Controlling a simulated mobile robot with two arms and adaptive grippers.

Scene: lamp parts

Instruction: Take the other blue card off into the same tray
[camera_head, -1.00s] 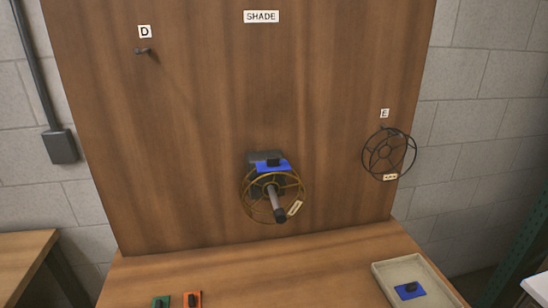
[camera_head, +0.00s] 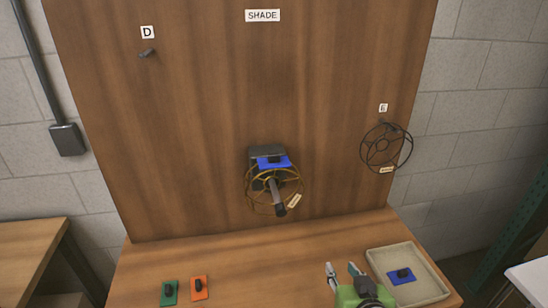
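A blue card (camera_head: 273,162) with a dark knob sits at the dark block (camera_head: 262,152) on the upright board, just above the brass-coloured wire ring (camera_head: 247,192) around a dark rod. Another blue card (camera_head: 394,277) with a dark knob lies in the beige tray (camera_head: 429,294) at the lower right. My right gripper (camera_head: 343,267) is at the bottom of the view, just left of the tray, fingers apart and empty. It is below and to the right of the card on the board. My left gripper is not in view.
A green card (camera_head: 168,298) and an orange card (camera_head: 199,294) lie on the table at the lower left. A black wire ring (camera_head: 366,160) hangs under label E. A peg (camera_head: 147,53) under label D is bare. The table's middle is clear.

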